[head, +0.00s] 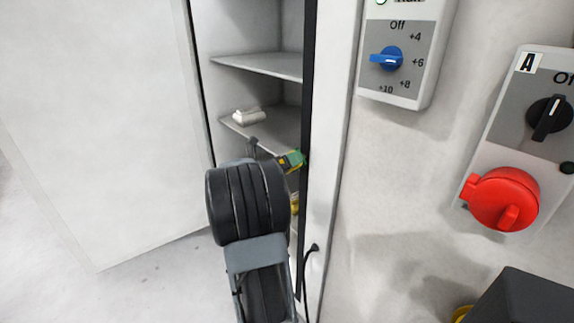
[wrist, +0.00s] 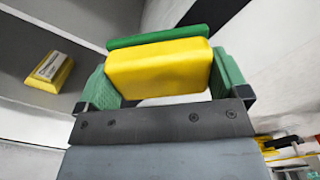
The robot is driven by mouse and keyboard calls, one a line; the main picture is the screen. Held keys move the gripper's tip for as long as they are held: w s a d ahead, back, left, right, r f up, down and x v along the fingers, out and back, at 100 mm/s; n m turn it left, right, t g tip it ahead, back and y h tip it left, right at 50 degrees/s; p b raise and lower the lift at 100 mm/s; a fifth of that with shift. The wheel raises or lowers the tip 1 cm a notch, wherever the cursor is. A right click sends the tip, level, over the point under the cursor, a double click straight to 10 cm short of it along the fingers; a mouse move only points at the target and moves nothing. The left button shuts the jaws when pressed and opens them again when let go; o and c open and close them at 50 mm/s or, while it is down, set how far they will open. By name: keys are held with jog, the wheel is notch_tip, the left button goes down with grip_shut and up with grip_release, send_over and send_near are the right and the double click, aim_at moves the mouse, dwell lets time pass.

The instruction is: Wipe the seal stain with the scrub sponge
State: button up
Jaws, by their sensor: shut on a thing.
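The scrub sponge (wrist: 160,70) is a yellow block with a green layer along its far side. My gripper (head: 290,161) is shut on it, with one green finger on each side in the wrist view. In the head view my gripper is inside the open cabinet opening, close to the dark seal strip (head: 308,100) on the right edge of the opening. I cannot tell whether the sponge touches the strip. I cannot make out a stain on the seal; my arm and gripper hide part of that edge.
The cabinet door (head: 95,130) stands open at the left. A pale packet (head: 248,116) lies on a cabinet shelf (head: 260,65). A yellow item with a white label (wrist: 50,70) shows in the wrist view. Right of the cabinet are a blue dial (head: 387,58) and a red switch (head: 503,198).

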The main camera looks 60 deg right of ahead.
aim_at(302, 166)
jog(key=shift+x, duration=1)
jog(key=shift+s, duration=0.1)
jog(key=shift+s+a+p, duration=0.2)
jog(key=shift+s+a, duration=0.15)
jog(key=shift+s, duration=0.55)
jog(key=shift+s+a+p, duration=0.2)
jog(key=shift+s+a, duration=0.15)
jog(key=shift+s, duration=0.55)
jog(key=shift+d+r+p, duration=0.1)
jog(key=shift+p, duration=0.2)
jog(key=shift+w+d+p, duration=0.25)
jog(key=shift+w, duration=0.35)
jog(key=shift+w+d+p, duration=0.25)
jog(key=shift+w, duration=0.35)
jog(key=shift+w+d+p, duration=0.25)
jog(key=shift+w, duration=0.35)
jog(key=shift+c, duration=0.3)
jog(key=shift+p+v, duration=0.65)
jog(key=shift+v, duration=2.3)
